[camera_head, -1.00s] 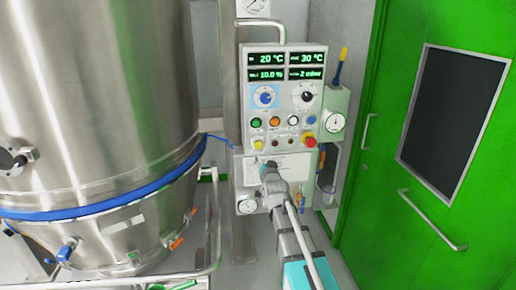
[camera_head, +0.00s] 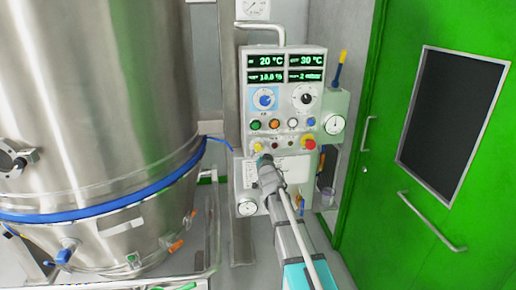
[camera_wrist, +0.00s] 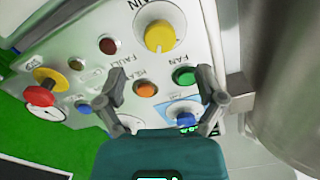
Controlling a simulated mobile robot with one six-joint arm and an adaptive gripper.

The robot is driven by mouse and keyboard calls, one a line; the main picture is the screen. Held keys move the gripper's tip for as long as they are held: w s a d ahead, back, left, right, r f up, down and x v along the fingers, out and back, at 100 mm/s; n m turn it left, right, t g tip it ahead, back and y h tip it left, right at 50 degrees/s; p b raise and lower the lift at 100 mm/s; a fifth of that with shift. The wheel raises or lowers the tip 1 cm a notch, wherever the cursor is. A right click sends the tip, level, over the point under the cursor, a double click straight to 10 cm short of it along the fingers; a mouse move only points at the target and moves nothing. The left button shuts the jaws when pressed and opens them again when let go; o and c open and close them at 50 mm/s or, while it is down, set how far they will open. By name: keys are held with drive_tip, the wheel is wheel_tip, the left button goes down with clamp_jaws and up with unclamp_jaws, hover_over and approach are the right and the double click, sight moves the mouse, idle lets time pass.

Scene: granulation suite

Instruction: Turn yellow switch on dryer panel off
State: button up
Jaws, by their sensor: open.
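The yellow switch (camera_head: 257,147) is at the lower left of the grey dryer panel (camera_head: 275,101). My gripper (camera_head: 263,160) is just below it in the head view, and the fingertips partly crowd it. In the wrist view the panel appears upside down, and the yellow switch (camera_wrist: 160,37) is a large round knob with a pale bar across its face. My gripper (camera_wrist: 154,86) is open there, with one finger on each side and nothing between them but the panel behind. The knob lies beyond the fingertips, roughly centred between them.
A green button (camera_wrist: 185,76), an orange button (camera_wrist: 146,90) and a blue dial (camera_wrist: 185,119) are near the fingers. A red emergency stop (camera_head: 309,144) is at the panel's right. A steel vessel (camera_head: 100,90) stands left, a green door (camera_head: 388,160) right.

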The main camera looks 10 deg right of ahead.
sight(259, 148)
drive_tip(key=w, duration=0.7)
drive_tip(key=shift+w, duration=0.15)
drive_tip(key=c, duration=1.2)
